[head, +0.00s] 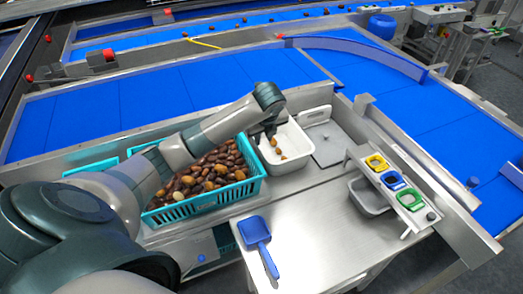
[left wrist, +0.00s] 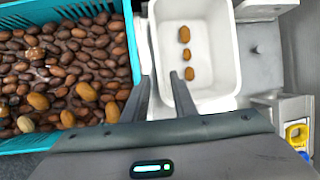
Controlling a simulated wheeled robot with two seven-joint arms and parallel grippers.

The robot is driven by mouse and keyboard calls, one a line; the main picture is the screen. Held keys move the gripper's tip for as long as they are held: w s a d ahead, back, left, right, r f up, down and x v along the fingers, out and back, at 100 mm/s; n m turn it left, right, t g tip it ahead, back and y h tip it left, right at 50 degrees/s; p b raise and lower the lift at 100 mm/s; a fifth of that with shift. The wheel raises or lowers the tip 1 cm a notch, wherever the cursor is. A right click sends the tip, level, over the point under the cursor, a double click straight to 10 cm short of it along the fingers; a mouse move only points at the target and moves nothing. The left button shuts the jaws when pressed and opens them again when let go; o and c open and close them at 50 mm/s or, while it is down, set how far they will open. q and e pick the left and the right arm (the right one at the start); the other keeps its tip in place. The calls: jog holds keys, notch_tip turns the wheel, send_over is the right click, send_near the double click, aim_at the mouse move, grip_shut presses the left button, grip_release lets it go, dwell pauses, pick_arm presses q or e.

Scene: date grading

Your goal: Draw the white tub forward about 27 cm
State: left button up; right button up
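The white tub (head: 293,138) stands on the steel bench, right of the teal crate, with a few dates on its floor. In the left wrist view the tub (left wrist: 216,52) shows several brown dates in a rough line. My left gripper (head: 263,136) is at the tub's left side, pointing down. In the left wrist view its fingers (left wrist: 161,78) are apart, with the tub's left wall between them, one finger outside and one inside. I cannot tell whether they touch the wall. My right gripper is not in view.
The teal crate (head: 205,208) full of dates sits close left of the tub. A grey plate (head: 328,147) lies to its right. A blue scoop (head: 256,232) lies on the front bench, and a grey bin (head: 368,196) stands right. The bench (head: 315,215) between them is bare.

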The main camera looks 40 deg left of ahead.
aim_at(261, 155)
pick_arm(q)
jog(key=p+x, duration=0.2)
jog(key=x, duration=1.2)
jog(key=shift+w+a+f, duration=0.1)
jog(key=shift+f, duration=0.25)
grip_shut()
